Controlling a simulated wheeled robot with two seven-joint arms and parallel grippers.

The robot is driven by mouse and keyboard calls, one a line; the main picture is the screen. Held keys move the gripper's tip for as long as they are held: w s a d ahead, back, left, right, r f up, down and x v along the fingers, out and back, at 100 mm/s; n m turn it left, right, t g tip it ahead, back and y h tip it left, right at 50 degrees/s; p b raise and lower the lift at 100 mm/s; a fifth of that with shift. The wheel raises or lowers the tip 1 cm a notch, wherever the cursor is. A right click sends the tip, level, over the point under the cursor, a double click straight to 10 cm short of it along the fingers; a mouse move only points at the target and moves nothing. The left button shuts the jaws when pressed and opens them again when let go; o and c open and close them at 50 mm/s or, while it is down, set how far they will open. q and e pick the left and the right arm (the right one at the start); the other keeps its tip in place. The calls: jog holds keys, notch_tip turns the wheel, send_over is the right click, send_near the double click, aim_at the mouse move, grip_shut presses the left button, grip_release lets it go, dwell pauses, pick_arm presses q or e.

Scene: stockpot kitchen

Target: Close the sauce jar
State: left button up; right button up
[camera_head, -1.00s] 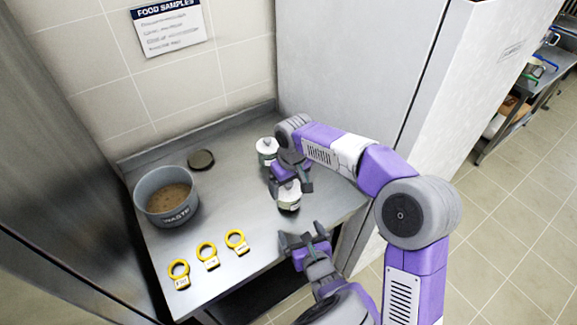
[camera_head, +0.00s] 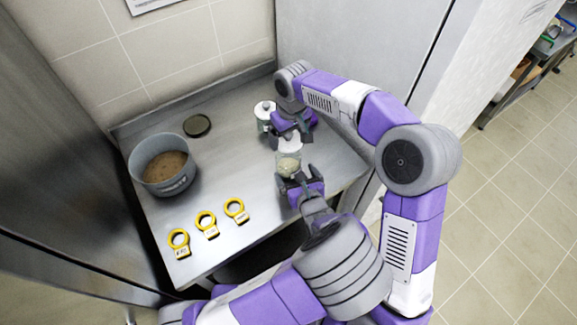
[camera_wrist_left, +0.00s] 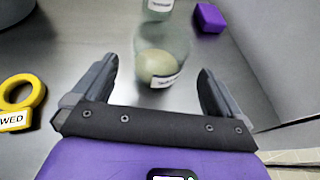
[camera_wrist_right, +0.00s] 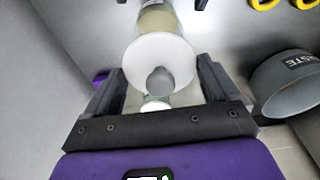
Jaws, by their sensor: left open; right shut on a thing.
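The sauce jar (camera_head: 289,164) is a clear jar with pale contents and a white label, standing on the steel counter. It also shows in the left wrist view (camera_wrist_left: 161,66) and at the top of the right wrist view (camera_wrist_right: 158,20). My left gripper (camera_head: 300,180) is open, its fingers (camera_wrist_left: 160,88) on either side of the jar's near side. My right gripper (camera_head: 291,138) is shut on a white lid with a grey knob (camera_wrist_right: 160,75), which is at the jar's far side in the head view. Whether the lid touches the jar is unclear.
A second jar with a white lid (camera_head: 264,112) stands behind. A grey waste pot (camera_head: 140,170) with brown contents is at left, a dark round lid (camera_head: 197,126) behind it. Several yellow labelled rings (camera_head: 206,224) lie at the front. A tall pale cabinet (camera_head: 350,50) borders the counter.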

aim_at(286, 155)
pick_arm(q)
jog(key=x, duration=0.8)
jog(key=shift+s, duration=0.1)
jog(key=c, duration=1.2)
jog(key=shift+d, duration=0.1)
pick_arm(e)
notch_tip(286, 155, down, 5)
jog(key=shift+s+d+r, duration=0.1)
jog(key=shift+f, duration=0.2)
pick_arm(q)
jog(key=shift+d, duration=0.15)
pick_arm(e)
jog(key=shift+s+f, duration=0.1)
jog(key=shift+f, duration=0.8)
jog(key=shift+a, duration=0.2)
